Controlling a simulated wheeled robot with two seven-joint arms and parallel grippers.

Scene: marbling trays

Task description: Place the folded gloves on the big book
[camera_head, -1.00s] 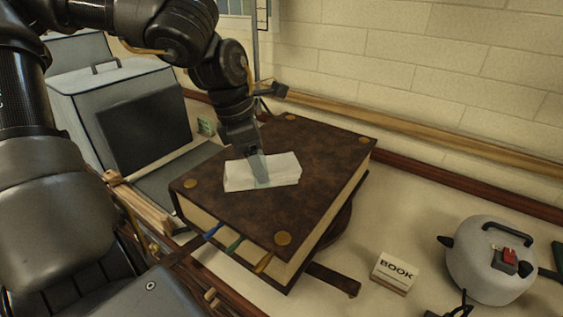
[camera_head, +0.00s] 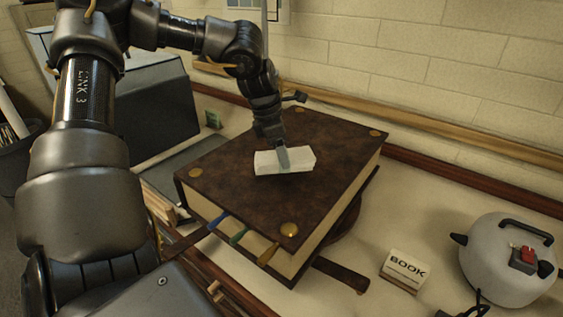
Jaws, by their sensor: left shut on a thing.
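The folded gloves (camera_head: 298,160) show as a small white, flat bundle over the middle of the big book's cover. The big book (camera_head: 235,190) is thick, with a brown leather cover, brass corner studs and coloured ribbon markers, and it lies flat. My left gripper (camera_head: 283,160) points down at the bundle, shut on it. The bundle appears to rest on the cover or very close above it; I cannot tell which. The far side of the bundle and one finger are hidden. My right gripper is not in view.
A grey box with a dark front (camera_head: 150,110) stands at the left behind my arm. A wooden rail (camera_head: 400,120) runs along the brick wall.

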